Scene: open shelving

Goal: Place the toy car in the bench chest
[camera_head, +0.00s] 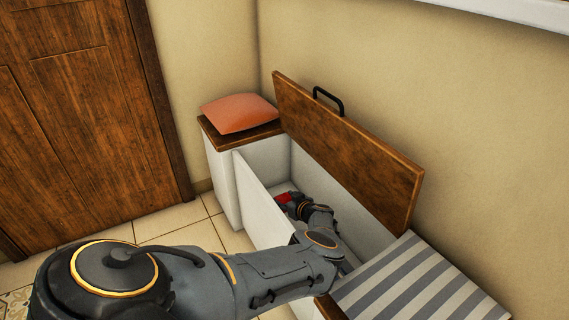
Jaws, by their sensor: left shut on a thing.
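The bench chest (263,203) is white with its wooden lid (350,146) raised and leaning back near the wall. A black handle stands on the lid's upper edge. My left arm reaches over the front wall, and my left gripper (287,201) is down inside the chest. It is shut on a small red thing, which looks like the toy car (284,198). The fingers and wrist hide part of it. I cannot tell whether the car touches the chest floor. My right gripper is not in view.
An orange cushion (239,113) lies on the wooden top at the chest's far left end. A grey and white striped cushion (420,285) covers the near right part. A wooden door (85,110) stands at left. Tiled floor (185,228) is open before the chest.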

